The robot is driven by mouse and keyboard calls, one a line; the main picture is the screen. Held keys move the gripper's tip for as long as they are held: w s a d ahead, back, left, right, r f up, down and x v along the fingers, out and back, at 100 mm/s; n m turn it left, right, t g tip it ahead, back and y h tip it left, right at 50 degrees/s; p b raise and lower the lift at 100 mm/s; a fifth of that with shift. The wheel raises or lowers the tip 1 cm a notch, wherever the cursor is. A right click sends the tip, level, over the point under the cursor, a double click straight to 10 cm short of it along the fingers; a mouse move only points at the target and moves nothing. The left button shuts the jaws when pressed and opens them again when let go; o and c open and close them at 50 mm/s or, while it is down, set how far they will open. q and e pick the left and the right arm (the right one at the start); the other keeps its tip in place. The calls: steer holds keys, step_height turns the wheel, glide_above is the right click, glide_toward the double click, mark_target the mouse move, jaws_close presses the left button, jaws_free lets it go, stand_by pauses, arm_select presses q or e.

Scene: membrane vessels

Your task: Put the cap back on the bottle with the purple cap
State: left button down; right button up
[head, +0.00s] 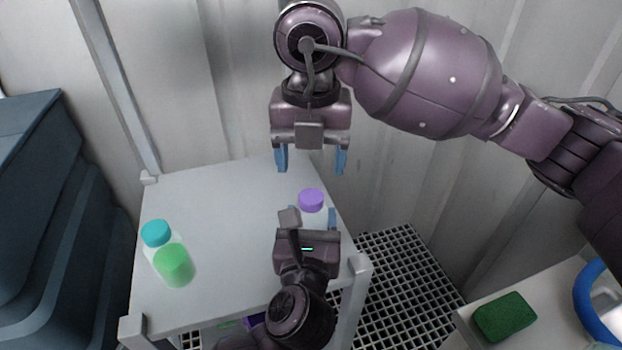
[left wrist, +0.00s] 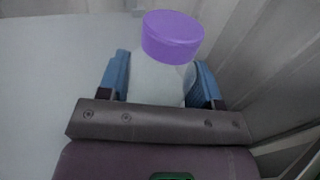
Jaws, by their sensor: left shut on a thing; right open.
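The purple cap (head: 311,200) sits at the top of a whitish bottle (head: 314,219) near the table's right side. In the left wrist view the purple cap (left wrist: 172,37) is over the mouth of the pale bottle (left wrist: 156,82); I cannot tell whether it is screwed down or loose. My left gripper (head: 311,217) is shut on the bottle's body below the cap, a blue finger on either side. I cannot tell whether the bottle touches the table. My right gripper (head: 311,160) is open and empty, fingers pointing down, above and behind the cap.
A teal-capped bottle (head: 156,233) and a green-capped bottle (head: 173,266) stand at the table's left. The white table (head: 225,205) is clear in the middle. A green sponge (head: 504,316) and a blue ring (head: 596,300) are at lower right. A corrugated wall (head: 215,80) stands behind.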

steer(key=shift+r, duration=2.75)
arm_select(q)
steer(key=shift+c, duration=1)
jaws_free()
steer(key=s, duration=1)
steer(key=shift+s+a+p, duration=0.4)
steer(key=shift+a, duration=0.05)
arm_select(e)
steer(key=shift+s+r, duration=0.25)
steer(key=shift+r, duration=0.8)
